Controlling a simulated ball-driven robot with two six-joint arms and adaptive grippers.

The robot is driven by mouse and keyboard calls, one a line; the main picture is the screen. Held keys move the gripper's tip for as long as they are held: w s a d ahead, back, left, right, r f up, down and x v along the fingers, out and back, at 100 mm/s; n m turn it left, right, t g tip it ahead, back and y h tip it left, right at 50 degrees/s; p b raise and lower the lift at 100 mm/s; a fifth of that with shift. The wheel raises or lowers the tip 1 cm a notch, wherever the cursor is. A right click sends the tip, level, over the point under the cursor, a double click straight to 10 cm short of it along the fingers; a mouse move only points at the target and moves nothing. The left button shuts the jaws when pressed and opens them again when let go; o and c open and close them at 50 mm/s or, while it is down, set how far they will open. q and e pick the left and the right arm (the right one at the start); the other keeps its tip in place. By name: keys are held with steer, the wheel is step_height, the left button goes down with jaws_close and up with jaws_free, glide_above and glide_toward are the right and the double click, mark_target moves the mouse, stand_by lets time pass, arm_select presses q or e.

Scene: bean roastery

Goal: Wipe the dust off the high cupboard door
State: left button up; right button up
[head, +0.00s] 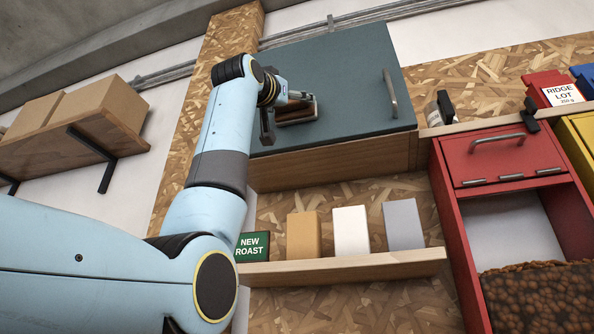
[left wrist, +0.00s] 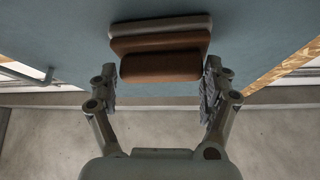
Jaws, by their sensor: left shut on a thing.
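The high cupboard door (head: 345,80) is a flat blue-grey panel with a metal handle (head: 390,93) near its right edge. My left gripper (head: 284,108) is at the door's left part, shut on a brown-handled wiping block (head: 298,113). In the left wrist view the block (left wrist: 160,66) sits between the two fingers (left wrist: 161,78), with a grey layer on its door side. That layer appears to lie against or very close to the door (left wrist: 255,30); I cannot tell which. I cannot make out distinct dust. My right gripper is not in view.
A red bean bin (head: 500,155) stands at the right, with a small dark-topped jar (head: 440,108) beside the cupboard. A box shelf (head: 75,140) is at the left.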

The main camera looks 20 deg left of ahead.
arm_select(q)
steer(key=shift+d, duration=5.75)
steer(key=a, duration=1.1)
steer(key=shift+a, duration=0.2)
